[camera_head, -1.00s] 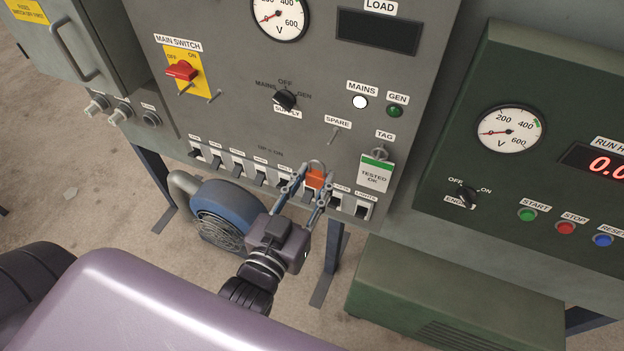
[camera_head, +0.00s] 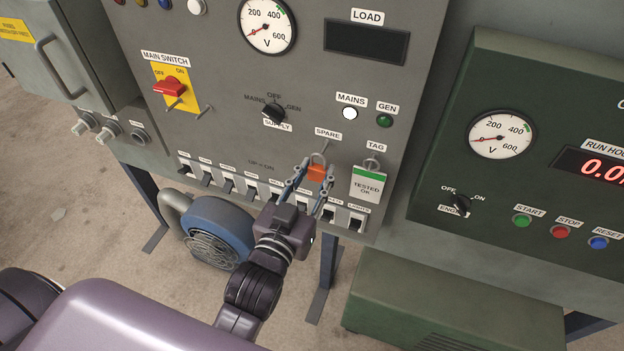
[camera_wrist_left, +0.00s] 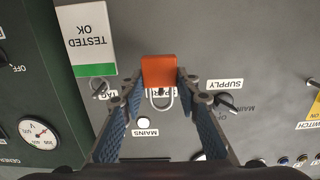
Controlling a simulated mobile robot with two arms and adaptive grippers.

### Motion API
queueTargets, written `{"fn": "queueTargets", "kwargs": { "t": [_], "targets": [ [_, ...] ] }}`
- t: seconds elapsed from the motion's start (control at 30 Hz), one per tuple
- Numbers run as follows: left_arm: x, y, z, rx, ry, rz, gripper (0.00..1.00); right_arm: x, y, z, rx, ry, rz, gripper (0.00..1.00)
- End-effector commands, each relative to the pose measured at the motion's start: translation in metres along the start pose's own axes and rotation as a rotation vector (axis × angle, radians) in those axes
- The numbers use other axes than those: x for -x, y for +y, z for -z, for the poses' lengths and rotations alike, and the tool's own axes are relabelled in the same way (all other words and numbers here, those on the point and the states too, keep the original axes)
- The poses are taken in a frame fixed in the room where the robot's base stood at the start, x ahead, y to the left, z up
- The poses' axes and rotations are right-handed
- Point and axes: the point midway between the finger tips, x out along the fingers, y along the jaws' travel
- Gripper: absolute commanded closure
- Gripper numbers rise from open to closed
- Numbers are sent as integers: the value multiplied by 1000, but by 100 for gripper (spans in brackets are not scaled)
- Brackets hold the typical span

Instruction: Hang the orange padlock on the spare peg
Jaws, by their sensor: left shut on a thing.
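The orange padlock (camera_head: 316,173) is held upright, shackle up, in front of the grey panel. My left gripper (camera_head: 314,180) is shut on its body. The shackle top is just below the spare peg (camera_head: 325,146), under the SPARE label (camera_head: 328,133). In the left wrist view, which is upside down, the padlock (camera_wrist_left: 159,72) sits between the fingertips (camera_wrist_left: 158,82). There its shackle overlaps the SPARE label and the peg area; I cannot tell whether the peg is inside the loop. My right gripper is not in view.
A white and green TESTED OK tag (camera_head: 367,185) hangs close to the right of the padlock. A row of breaker switches (camera_head: 252,193) runs below. The supply knob (camera_head: 273,113) and red main switch (camera_head: 169,88) are to the left. A green generator panel (camera_head: 540,200) stands right.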

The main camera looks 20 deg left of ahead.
Motion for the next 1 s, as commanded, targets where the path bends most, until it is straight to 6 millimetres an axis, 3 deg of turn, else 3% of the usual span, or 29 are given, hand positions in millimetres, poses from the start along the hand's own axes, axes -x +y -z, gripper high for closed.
{"fn": "queueTargets", "kwargs": {
  "t": [0.5,1.0],
  "targets": [
    [-29,0,-3,1,1,0,98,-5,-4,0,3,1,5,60],
    [-35,0,-7,0,2,0,98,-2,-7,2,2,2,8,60]
  ]
}}
